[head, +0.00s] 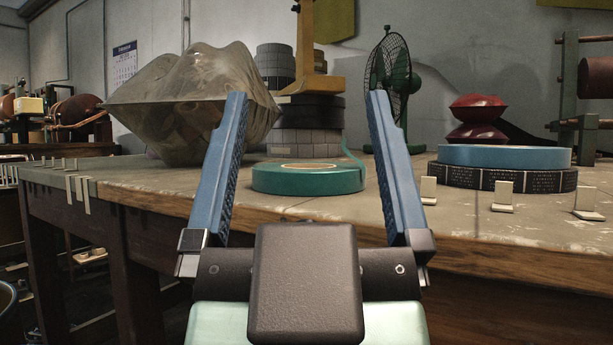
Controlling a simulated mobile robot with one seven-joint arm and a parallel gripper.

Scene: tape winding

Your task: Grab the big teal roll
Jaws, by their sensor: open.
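The big teal roll (308,180) lies flat on the worktable near its front edge, with a loose strip of tape rising at its right side. My gripper (302,95) is in front of the table in the head view. Its two blue fingers are spread wide and point forward, with the teal roll showing between them. Nothing is held. I cannot tell how far the fingertips are from the roll.
A stack of dark and grey rolls (305,120) stands behind the teal roll. A bulging translucent bag (190,105) is at left. A green fan (392,75) stands behind.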

